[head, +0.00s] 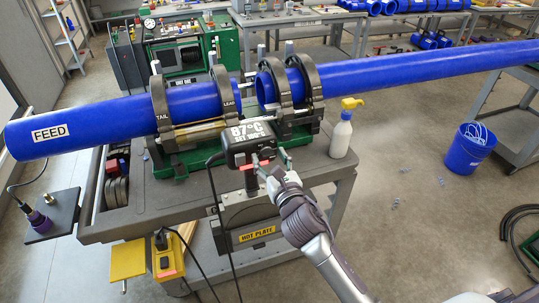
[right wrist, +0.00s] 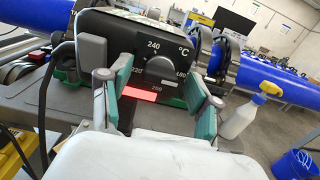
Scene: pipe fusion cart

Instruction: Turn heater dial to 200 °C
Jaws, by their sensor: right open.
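The heater control box (head: 249,143) is dark and sits at the front of the cart; its top display reads 87°C, with a set line that looks like 180°C. I cannot tell exactly where the dial points. My right gripper (head: 270,164) is open in front of this face; in the right wrist view its teal-padded fingers (right wrist: 153,88) stand either side of the dial, apart from it. My left gripper is not in view.
A red bar (right wrist: 139,93) lies below the dial. A blue FEED pipe (head: 105,122) lies in the clamps behind the box. A white spray bottle (head: 341,135) stands right of it on the cart. A blue bucket (head: 468,148) is on the floor. Cables hang at left.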

